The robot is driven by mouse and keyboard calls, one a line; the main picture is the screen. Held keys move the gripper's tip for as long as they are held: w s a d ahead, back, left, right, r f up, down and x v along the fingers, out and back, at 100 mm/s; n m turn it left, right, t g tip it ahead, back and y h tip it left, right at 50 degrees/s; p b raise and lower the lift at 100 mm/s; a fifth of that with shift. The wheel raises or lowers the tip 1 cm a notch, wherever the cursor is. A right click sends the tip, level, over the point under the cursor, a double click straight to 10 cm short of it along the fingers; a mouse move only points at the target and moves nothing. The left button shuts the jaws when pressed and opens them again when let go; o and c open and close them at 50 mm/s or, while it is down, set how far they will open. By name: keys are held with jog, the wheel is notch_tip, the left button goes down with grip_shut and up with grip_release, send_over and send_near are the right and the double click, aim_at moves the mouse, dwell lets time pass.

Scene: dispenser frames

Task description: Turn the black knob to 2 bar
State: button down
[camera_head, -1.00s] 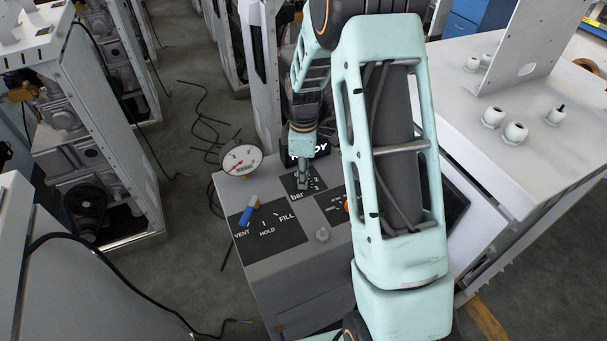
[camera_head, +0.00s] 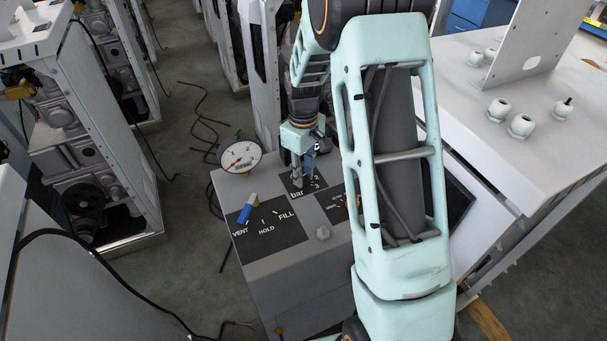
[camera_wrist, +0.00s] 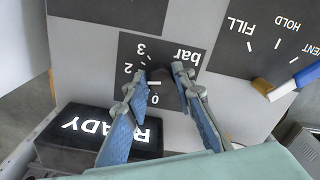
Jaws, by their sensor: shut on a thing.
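The black knob (camera_wrist: 164,88) sits on a black panel (camera_wrist: 190,112) marked "bar" with 0, 2 and 3 around it. In the wrist view my gripper (camera_wrist: 160,76) has one fingertip on each side of the knob and is shut on it. In the head view my gripper (camera_head: 301,182) is over the bar panel and hides the knob. The pressure gauge (camera_head: 241,156) stands at the box's back left; its needle is too small to read exactly.
The blue-handled valve lever (camera_head: 246,209) is on the VENT/HOLD/FILL panel, left of the bar panel. A lit READY display (camera_wrist: 100,133) is close beside my fingers. My arm covers the box's right side.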

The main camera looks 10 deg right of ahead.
jog(key=shift+m, duration=1)
jog(key=c, duration=1.6)
grip_release()
jog(key=shift+r, duration=0.1)
notch_tip(320, 180, up, 12)
jog(key=shift+f, duration=0.1)
